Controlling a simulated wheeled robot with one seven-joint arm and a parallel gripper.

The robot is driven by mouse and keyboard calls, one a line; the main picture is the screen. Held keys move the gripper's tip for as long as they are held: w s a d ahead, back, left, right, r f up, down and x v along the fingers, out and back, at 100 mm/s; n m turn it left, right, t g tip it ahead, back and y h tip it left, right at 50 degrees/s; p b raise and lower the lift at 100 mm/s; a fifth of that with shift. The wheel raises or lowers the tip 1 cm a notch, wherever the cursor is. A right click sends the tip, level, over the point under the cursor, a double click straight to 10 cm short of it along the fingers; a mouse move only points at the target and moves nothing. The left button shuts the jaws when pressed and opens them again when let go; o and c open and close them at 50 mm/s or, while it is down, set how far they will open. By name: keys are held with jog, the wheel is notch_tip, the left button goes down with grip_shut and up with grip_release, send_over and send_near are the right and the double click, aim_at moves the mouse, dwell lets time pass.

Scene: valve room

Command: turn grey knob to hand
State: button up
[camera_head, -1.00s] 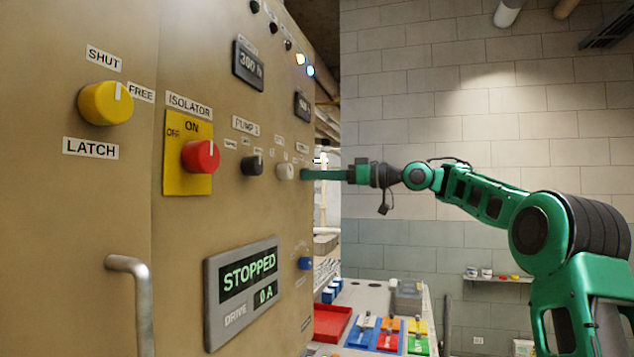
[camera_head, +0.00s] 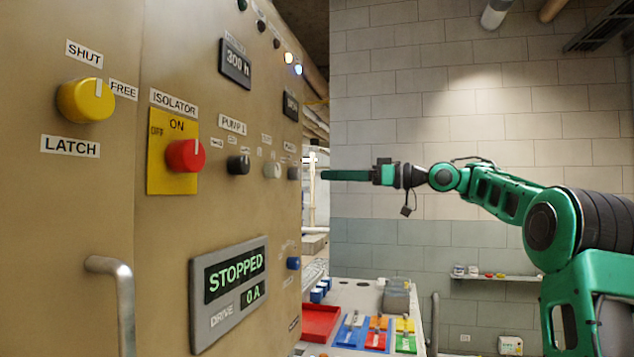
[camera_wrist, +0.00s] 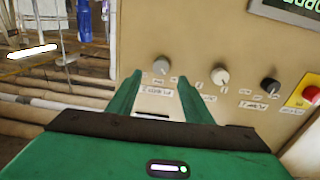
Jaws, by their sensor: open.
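The grey knob (camera_head: 293,173) is at the right end of a row on the tan panel (camera_head: 215,120), near the panel's edge. In the wrist view the grey knob (camera_wrist: 161,65) shows ahead, between my two green fingers, above a small label whose words I cannot read. Its pointer direction is too small to tell. My gripper (camera_head: 326,175) is open and empty, with a gap between its fingertips and the panel. In the wrist view my gripper (camera_wrist: 159,83) has its fingers spread to either side of the knob's line, apart from it.
A white knob (camera_wrist: 220,75) sits right beside the grey one in the wrist view, then a black knob (camera_wrist: 270,86) and the red isolator knob (camera_wrist: 312,95). Pipes (camera_wrist: 60,95) run left of the panel. A bench with coloured trays (camera_head: 376,332) stands below.

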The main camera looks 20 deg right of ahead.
jog(key=shift+v, duration=1.15)
